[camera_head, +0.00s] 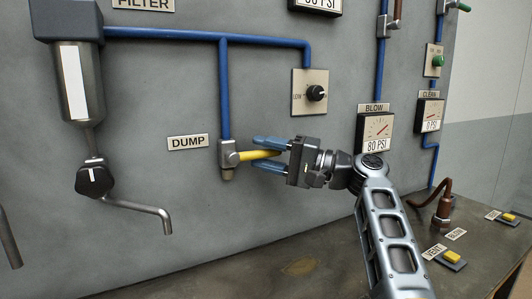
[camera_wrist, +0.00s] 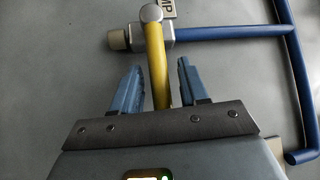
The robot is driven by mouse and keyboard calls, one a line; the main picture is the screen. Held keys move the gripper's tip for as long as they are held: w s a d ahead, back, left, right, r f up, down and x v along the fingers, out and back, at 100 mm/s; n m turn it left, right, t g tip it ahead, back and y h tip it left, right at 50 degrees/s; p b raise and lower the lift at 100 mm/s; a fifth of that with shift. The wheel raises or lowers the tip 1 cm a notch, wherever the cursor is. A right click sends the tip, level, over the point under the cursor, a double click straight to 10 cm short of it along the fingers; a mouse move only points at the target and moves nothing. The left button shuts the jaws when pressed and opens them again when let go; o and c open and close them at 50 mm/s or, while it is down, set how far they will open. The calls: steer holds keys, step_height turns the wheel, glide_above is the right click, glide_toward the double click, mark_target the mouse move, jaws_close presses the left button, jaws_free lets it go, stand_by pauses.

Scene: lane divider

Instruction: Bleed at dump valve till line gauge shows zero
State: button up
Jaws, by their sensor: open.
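The dump valve (camera_head: 228,156) hangs on the blue pipe beside the DUMP label (camera_head: 187,142). Its yellow lever (camera_head: 248,155) points right, away from the wall pipe. My gripper (camera_head: 262,153) is open, with one blue finger above the lever and one below it. In the wrist view the yellow lever (camera_wrist: 155,55) runs between the two fingers, with gaps on both sides, and its near end reaches the gripper's palm edge. A gauge (camera_head: 316,5) at the top edge is cut off; its dial is hidden and its first digit is unclear.
The BLOW gauge (camera_head: 376,130) reads 80 PSI and the CLEAN gauge (camera_head: 429,116) reads 0 PSI. A black knob (camera_head: 316,93) sits above my gripper. The filter (camera_head: 78,80) with a drain knob and bent spout is at left. Yellow pedals (camera_head: 453,257) lie on the bench.

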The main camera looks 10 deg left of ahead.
steer(key=shift+c, duration=0.2)
jaws_close()
stand_by(0.4)
